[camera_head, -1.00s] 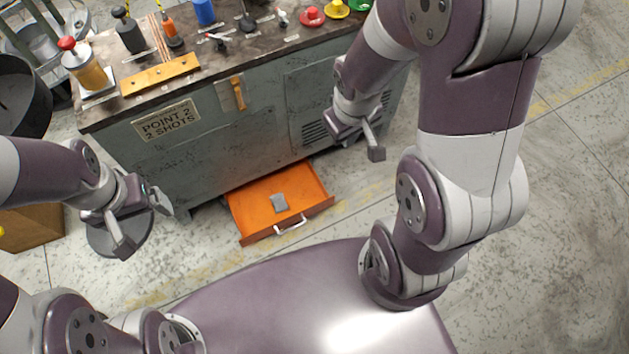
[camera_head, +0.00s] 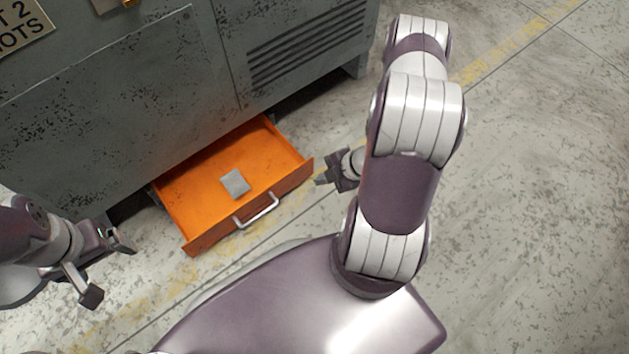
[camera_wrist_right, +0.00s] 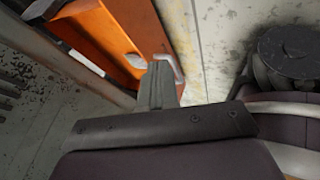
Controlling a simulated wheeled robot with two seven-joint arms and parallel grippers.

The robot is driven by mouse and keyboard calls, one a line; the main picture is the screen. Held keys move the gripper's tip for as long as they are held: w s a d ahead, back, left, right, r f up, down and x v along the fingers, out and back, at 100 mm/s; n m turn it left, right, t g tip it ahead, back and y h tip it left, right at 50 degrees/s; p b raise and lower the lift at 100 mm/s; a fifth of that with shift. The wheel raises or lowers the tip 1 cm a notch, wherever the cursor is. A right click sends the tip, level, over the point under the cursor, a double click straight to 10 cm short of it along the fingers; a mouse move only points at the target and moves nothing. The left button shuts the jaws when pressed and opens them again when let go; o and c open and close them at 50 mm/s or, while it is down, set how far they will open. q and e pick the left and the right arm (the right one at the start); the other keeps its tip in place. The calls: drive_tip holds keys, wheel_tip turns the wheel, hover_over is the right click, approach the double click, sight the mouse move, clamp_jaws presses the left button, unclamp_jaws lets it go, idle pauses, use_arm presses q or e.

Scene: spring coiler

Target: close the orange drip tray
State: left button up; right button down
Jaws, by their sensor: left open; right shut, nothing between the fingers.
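The orange drip tray (camera_head: 205,205) is pulled out from under the grey cabinet near the floor. Its front carries a pale handle (camera_head: 256,211), and a small grey block (camera_head: 235,184) lies inside it. My right gripper (camera_head: 320,180) is shut and empty, just off the right end of the tray's front. In the right wrist view the shut fingers (camera_wrist_right: 158,85) point toward the tray (camera_wrist_right: 118,35), with its handle (camera_wrist_right: 170,68) close by the tips; contact cannot be told. My left gripper (camera_head: 112,268) is open and empty, left of the tray and apart from it.
The grey cabinet (camera_head: 130,100) with a vent (camera_head: 310,45) stands above and behind the tray. Bare concrete floor (camera_head: 530,200) lies open to the right, with a worn yellow line (camera_head: 510,48). My base fills the front of the head view.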

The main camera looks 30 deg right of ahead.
sight(286, 180)
use_arm(q)
wheel_tip(286, 180, down, 9)
drive_tip(key=b, duration=0.7)
drive_tip(key=shift+r+b, duration=0.2)
drive_tip(key=shift+b, duration=0.1)
use_arm(e)
drive_tip(key=w+a+f, duration=0.1)
drive_tip(key=w+f, duration=0.1)
drive_tip(key=w+a+f, duration=0.1)
drive_tip(key=w+f, duration=0.1)
drive_tip(key=w, duration=0.1)
drive_tip(key=w+a+f, duration=0.1)
drive_tip(key=w+f, duration=0.1)
drive_tip(key=shift+w+a+f, duration=0.15)
drive_tip(key=shift+w+a, duration=0.05)
drive_tip(key=shift+a, duration=0.05)
